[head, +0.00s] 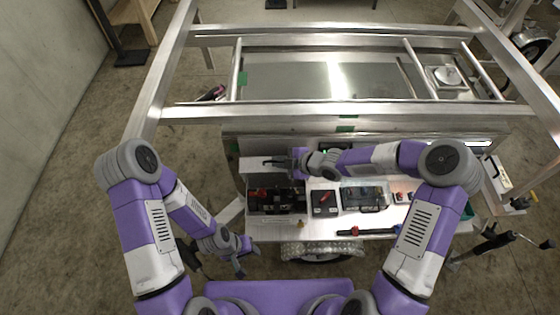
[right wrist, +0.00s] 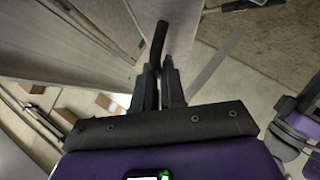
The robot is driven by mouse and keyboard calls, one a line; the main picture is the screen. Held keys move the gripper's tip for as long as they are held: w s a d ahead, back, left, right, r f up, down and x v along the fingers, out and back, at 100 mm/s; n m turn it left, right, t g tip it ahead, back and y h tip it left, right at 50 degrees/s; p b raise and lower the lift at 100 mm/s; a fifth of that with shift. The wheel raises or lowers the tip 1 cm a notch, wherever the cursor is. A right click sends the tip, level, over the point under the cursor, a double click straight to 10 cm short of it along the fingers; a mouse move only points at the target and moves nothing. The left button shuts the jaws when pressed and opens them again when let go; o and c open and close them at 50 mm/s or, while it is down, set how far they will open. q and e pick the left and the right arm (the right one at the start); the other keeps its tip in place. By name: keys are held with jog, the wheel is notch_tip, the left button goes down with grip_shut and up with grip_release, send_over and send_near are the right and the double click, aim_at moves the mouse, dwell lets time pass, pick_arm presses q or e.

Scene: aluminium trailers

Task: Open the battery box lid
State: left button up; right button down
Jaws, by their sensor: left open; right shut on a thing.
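The battery box (head: 275,212) stands at the left end of the white work surface, and its dark inside with a red part shows from above. A white panel that looks like its lid (head: 252,168) is at the box's back edge, raised off the opening. My right gripper (head: 272,161) is at this panel. In the right wrist view its fingers (right wrist: 170,85) are shut on a thin black curved piece, which looks like a handle (right wrist: 159,42), beside a pale panel. My left gripper (head: 243,262) is open and empty, low and to the left of the work surface.
Right of the box are a black case with a red part (head: 324,204), a clear-topped case (head: 364,197) and a red-and-black bar tool (head: 368,232). A metal trailer frame (head: 340,110) lies behind. The floor at left is mostly free.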

jog(key=shift+s+d+f, duration=0.1)
jog(key=shift+f, duration=0.2)
jog(key=c, duration=1.5)
grip_release()
jog(key=shift+c, duration=0.2)
jog(key=o, duration=0.3)
jog(key=shift+w, duration=0.25)
jog(key=shift+o, duration=0.2)
jog(key=shift+s+r, duration=0.1)
jog(key=shift+r, duration=0.1)
jog(key=p+v, duration=0.3)
jog(key=v, duration=0.4)
jog(key=shift+p, duration=0.3)
jog(key=shift+s, duration=0.1)
